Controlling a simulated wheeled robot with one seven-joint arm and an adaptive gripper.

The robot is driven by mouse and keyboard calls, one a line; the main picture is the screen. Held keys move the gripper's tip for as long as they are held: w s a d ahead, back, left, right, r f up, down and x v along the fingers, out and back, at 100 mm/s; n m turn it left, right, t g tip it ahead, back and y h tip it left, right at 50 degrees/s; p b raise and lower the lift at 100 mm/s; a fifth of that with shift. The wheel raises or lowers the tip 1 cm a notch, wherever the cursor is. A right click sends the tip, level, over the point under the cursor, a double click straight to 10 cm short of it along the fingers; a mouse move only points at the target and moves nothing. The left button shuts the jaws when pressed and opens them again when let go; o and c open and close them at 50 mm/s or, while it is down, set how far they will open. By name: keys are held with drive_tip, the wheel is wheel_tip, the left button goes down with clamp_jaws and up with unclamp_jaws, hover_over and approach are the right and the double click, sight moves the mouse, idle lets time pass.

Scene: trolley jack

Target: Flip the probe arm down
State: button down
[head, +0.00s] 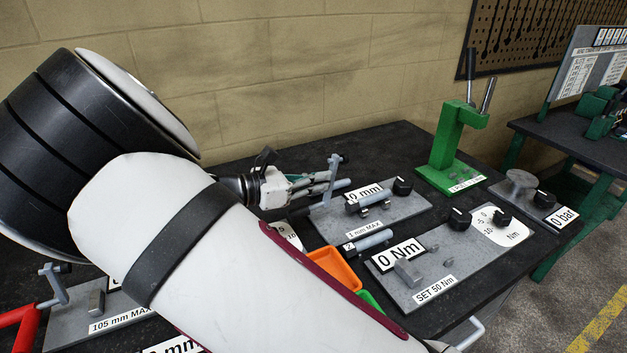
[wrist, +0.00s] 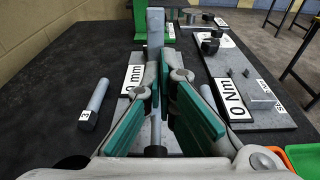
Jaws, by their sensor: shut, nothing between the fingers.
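The grey probe arm (head: 328,184) stands upright, slightly tilted, with a small crosspiece at its top, at the left end of the grey plate labelled 1 mm MAX (head: 405,210). In the wrist view the grey upright bar (wrist: 155,28), which looks like the same arm, shows just beyond my fingertips. My gripper (head: 322,183) is shut and empty beside the upright arm; I cannot tell whether they touch. Its green-padded fingers (wrist: 166,68) point toward the bar in the wrist view. A grey shaft (head: 367,203) lies on the plate. My gripper partly hides the plate in the wrist view.
A 0 mm sign (head: 363,195) and black knob (head: 402,187) stand close by. The 0 Nm plate (head: 435,290) is in front, near an orange bin (head: 338,268). A green press (head: 447,150) stands behind. A loose tagged cylinder (wrist: 97,100) lies left in the wrist view.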

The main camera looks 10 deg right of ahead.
sight(332, 168)
drive_tip(key=shift+w+d+r+y+p, duration=0.1)
drive_tip(key=shift+d+r+y+p, duration=0.1)
drive_tip(key=shift+d+y+p, duration=0.35)
drive_tip(key=shift+w+d+r+g+y+p, duration=0.1)
drive_tip(key=shift+d+g+y+p, duration=0.2)
drive_tip(key=shift+y+p, duration=0.25)
drive_tip(key=shift+w+d+r+g+y+p, duration=0.1)
drive_tip(key=shift+d+g+y+p, duration=0.1)
drive_tip(key=shift+d+y+p, duration=0.3)
drive_tip(key=y, duration=0.1)
drive_tip(key=d+y, duration=0.1)
drive_tip(key=d+g+y, duration=0.1)
drive_tip(key=shift+w+d+f+y+p, duration=0.15)
drive_tip(key=shift+w+f+y+p, duration=0.15)
drive_tip(key=shift+w+p, duration=0.05)
drive_tip(key=d+f+y, duration=0.1)
drive_tip(key=y, duration=0.1)
drive_tip(key=d+f+g+y, duration=0.1)
drive_tip(key=y, duration=0.2)
drive_tip(key=w+d+f+g+y+b, duration=0.1)
drive_tip(key=y, duration=0.1)
drive_tip(key=shift+d+f+y, duration=0.15)
drive_tip(key=shift+d+y, duration=0.15)
drive_tip(key=shift+d, duration=0.1)
drive_tip(key=shift+f, duration=0.35)
drive_tip(key=shift+d+f, duration=0.15)
